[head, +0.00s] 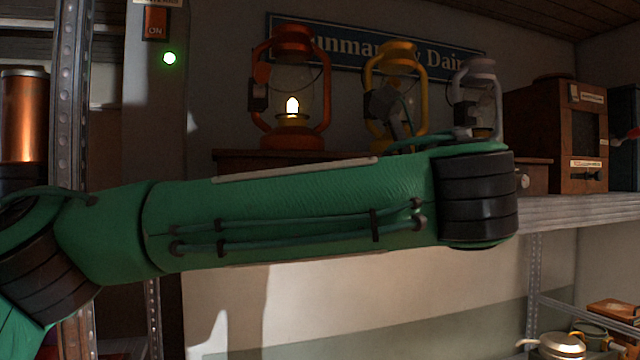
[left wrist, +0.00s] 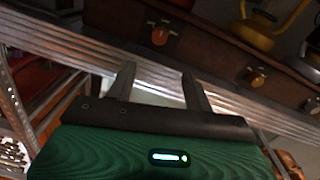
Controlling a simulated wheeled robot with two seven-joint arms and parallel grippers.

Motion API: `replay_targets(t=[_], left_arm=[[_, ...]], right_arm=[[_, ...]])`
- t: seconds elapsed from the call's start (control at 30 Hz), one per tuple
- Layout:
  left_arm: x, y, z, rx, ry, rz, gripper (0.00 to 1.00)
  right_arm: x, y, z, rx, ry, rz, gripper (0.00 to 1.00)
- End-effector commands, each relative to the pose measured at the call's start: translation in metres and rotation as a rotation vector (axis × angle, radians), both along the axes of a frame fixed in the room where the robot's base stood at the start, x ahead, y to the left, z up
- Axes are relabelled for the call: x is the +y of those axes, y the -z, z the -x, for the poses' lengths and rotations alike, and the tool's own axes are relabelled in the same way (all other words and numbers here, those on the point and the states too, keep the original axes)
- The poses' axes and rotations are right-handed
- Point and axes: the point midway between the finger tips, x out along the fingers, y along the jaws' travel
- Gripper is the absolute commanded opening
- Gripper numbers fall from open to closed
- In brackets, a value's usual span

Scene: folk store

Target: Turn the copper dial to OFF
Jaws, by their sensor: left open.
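The copper dial (left wrist: 160,36) is on the front of a wooden box (left wrist: 215,58), seen at the upper left in the left wrist view. Its setting is too small to read. My green left arm hides it in the head view. A lit orange lantern (head: 292,90) stands on the box at left, with a glowing flame. My left gripper (left wrist: 158,70) is open, its two fingers apart and nothing between them. In the picture its fingertips are below the copper dial, over the metal shelf edge, and apart from it. My right gripper is not in view.
A yellow lantern (head: 398,65) and a grey lantern (head: 482,85) also stand on the box. A brass dial (left wrist: 255,78) is right of the copper one; a silver dial (head: 522,181) is at the box's right end.

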Motion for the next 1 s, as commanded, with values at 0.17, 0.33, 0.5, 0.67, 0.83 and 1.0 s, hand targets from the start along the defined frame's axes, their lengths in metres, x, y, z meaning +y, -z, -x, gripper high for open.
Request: replay_targets(t=[0.17,0.33,0.5,0.67,0.83,1.0], left_arm=[[0.002,-0.005,-0.002,-0.004,-0.009,-0.012,0.52],[0.006,-0.007,-0.014,-0.002,-0.006,-0.009,0.52],[0.016,-0.009,-0.034,-0.002,-0.011,-0.008,0.52],[0.028,-0.009,-0.066,-0.003,-0.011,-0.010,0.52],[0.039,-0.008,-0.096,-0.003,-0.011,-0.009,0.52],[0.046,-0.007,-0.116,-0.005,-0.010,-0.008,0.52]], right_arm=[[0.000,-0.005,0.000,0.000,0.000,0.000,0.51],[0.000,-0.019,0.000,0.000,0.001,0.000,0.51],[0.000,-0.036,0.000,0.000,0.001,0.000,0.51],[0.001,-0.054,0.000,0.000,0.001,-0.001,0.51],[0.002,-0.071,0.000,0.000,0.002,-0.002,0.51],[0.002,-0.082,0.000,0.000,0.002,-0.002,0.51]])
